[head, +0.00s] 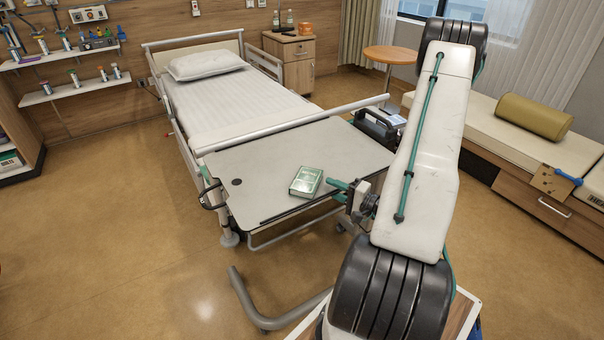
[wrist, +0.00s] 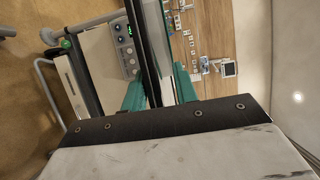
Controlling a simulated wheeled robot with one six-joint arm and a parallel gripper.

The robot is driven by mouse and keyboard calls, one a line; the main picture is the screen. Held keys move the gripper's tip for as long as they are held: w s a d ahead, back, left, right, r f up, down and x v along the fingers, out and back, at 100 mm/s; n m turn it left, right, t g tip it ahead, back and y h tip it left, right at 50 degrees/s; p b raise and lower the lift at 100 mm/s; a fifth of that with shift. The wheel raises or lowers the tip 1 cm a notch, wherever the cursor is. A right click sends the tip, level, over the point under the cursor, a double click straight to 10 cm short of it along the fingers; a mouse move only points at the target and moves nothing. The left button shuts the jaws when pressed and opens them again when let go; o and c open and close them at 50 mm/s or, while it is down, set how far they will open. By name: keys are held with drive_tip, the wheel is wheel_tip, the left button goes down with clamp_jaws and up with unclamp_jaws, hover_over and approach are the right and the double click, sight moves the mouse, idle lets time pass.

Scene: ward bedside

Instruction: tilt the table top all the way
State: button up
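The overbed table has a grey top (head: 262,168) that looks about level and reaches over the foot of the bed. My gripper (head: 340,191) is at the front right edge of the top, one teal finger above the edge and one below. In the wrist view, the fingers (wrist: 158,92) stand apart, with the table top (wrist: 149,50) seen nearly edge-on between them. Some room seems to show beside it; contact is hard to judge.
The bed (head: 235,98) with a pillow is behind the table. A dark case (head: 378,124) is just beyond the right edge. A bench (head: 500,130) is at the right. Floor at the left is clear.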

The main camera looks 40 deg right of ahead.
drive_tip(key=s, duration=0.4)
drive_tip(key=s+d, duration=0.1)
drive_tip(key=s, duration=0.1)
drive_tip(key=shift+s, duration=0.15)
drive_tip(key=w+a+r+n+g+y, duration=0.2)
drive_tip(key=a+r+n+g+y, duration=0.2)
drive_tip(key=a, duration=0.5)
drive_tip(key=w+a+r+n+g+y, duration=0.3)
drive_tip(key=a+r+n+g+y, duration=0.2)
drive_tip(key=a+r, duration=0.4)
drive_tip(key=shift+a+r+n+g+y, duration=0.25)
drive_tip(key=shift+r+g+y, duration=0.35)
drive_tip(key=shift+r+g, duration=0.75)
